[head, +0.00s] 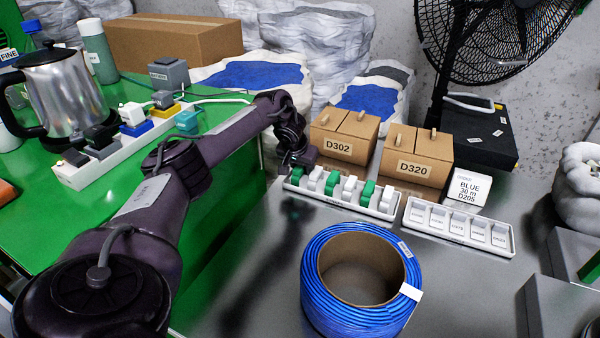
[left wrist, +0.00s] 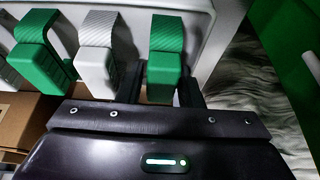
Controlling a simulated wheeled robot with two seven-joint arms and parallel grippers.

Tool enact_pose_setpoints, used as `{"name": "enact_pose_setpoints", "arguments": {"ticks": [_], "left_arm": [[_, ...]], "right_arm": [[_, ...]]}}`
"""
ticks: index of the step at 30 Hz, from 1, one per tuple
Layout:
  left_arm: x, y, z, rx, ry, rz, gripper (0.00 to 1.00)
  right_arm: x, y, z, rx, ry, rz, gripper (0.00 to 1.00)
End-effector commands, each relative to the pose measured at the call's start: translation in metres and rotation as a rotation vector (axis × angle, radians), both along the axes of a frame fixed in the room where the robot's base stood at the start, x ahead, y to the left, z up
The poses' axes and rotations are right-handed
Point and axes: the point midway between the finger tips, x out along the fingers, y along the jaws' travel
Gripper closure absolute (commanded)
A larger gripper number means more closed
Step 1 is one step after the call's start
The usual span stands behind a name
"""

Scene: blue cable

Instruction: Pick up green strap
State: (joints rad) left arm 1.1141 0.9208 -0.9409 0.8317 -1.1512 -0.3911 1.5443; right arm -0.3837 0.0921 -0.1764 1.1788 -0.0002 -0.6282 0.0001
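Green and white straps stand in a row in a white tray (head: 341,201) on the grey table in the head view. The leftmost green strap (head: 298,176) is right below my left gripper (head: 296,166). In the left wrist view, this green strap (left wrist: 165,62) stands between the two dark fingers of my left gripper (left wrist: 162,92). The fingers straddle it and look open, with a narrow gap beside it. A white strap (left wrist: 97,45) and another green strap (left wrist: 38,55) are to its left. The fingertips are partly hidden. My right gripper is not in view.
A blue cable coil (head: 318,292) lies in front of the tray. Boxes D302 (head: 338,149) and D320 (head: 415,168) stand behind it. A second white tray (head: 458,223) is to the right. A green table (head: 215,205) with a power strip and kettle is left.

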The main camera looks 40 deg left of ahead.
Motion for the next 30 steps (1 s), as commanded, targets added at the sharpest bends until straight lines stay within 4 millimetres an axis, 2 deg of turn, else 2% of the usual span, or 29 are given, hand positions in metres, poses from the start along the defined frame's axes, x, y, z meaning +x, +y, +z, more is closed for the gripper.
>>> {"name": "enact_pose_setpoints", "arguments": {"ticks": [8,15,16,25,30], "left_arm": [[0.002,0.001,-0.003,0.001,-0.002,0.000,0.67],[0.002,0.001,-0.003,0.001,-0.002,0.000,0.97],[0.002,0.001,-0.003,0.001,-0.002,0.000,0.99],[0.002,0.001,0.000,0.001,-0.002,0.000,0.99],[0.002,0.001,0.016,0.001,-0.004,0.001,0.99]], "right_arm": [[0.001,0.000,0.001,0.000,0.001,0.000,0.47],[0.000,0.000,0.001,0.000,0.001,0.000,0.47],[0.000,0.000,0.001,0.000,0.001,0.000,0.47],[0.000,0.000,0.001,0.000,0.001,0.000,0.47],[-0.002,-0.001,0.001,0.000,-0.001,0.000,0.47]]}}
